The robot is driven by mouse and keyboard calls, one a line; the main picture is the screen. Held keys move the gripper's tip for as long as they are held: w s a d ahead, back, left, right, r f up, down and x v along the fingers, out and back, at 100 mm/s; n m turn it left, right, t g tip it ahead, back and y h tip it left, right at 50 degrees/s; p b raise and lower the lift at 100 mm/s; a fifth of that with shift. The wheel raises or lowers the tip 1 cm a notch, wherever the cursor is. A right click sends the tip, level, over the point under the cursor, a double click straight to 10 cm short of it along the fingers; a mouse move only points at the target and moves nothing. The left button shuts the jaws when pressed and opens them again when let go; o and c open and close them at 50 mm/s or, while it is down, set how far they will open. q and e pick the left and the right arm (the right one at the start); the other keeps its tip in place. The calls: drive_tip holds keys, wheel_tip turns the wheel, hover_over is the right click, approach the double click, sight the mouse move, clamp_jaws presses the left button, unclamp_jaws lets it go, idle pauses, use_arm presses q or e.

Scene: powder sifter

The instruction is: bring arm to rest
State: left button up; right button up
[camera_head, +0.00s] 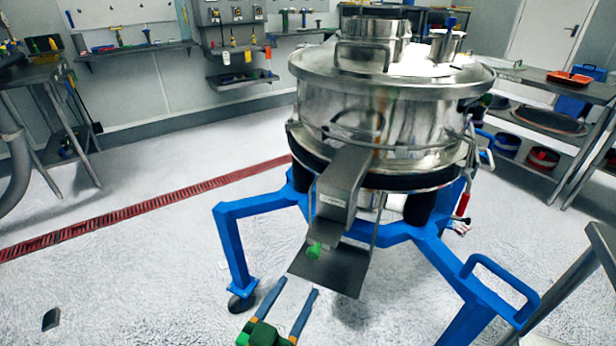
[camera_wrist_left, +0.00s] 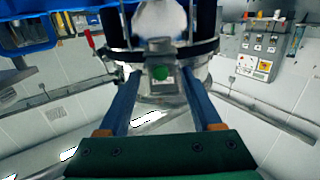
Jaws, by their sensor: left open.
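My left gripper (camera_head: 296,312) comes up from the bottom of the head view with its two blue fingers spread apart and nothing between them. It is just in front of and below the chute of the steel powder sifter (camera_head: 400,125). A green knob (camera_head: 314,251) sits near the chute's lower end, above a dark flat plate (camera_head: 330,270). In the left wrist view the green knob (camera_wrist_left: 160,73) shows beyond and between the open fingers (camera_wrist_left: 160,100), apart from them. My right gripper is not in view.
The sifter stands on a blue wheeled frame (camera_head: 235,245). A red floor drain (camera_head: 140,210) crosses the floor at the left. Shelves with tools (camera_head: 240,80) line the back wall, and a rack (camera_head: 560,120) stands at the right. The floor at the left is mostly clear.

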use_arm(q)
drive_tip(key=s+a+f+g+y, duration=0.1)
drive_tip(key=s+a+f+g, duration=0.2)
drive_tip(key=f, duration=0.7)
drive_tip(key=s+a+f+n+g+y, duration=0.1)
drive_tip(key=s+a+f+g+y, duration=0.2)
drive_tip(key=f, duration=0.7)
drive_tip(key=s+a+f+g, duration=0.1)
drive_tip(key=s+f+g, duration=0.3)
drive_tip(key=f, duration=0.5)
drive_tip(key=s+a+f+g+y, duration=0.1)
drive_tip(key=s+a+f+g, duration=0.1)
drive_tip(key=s+f, duration=0.35)
drive_tip(key=s+a+f+n+g+y, duration=0.1)
drive_tip(key=s+a+f, duration=0.15)
drive_tip(key=s, duration=0.55)
drive_tip(key=s+a+f+g+y, duration=0.1)
drive_tip(key=s+a+f+g, duration=0.15)
drive_tip(key=s, duration=0.45)
wheel_tip(320, 180, up, 12)
drive_tip(key=p, duration=1.2)
drive_tip(key=shift+a+r+p, duration=0.25)
drive_tip(key=shift+a+p, duration=0.05)
drive_tip(key=shift+p, duration=0.1)
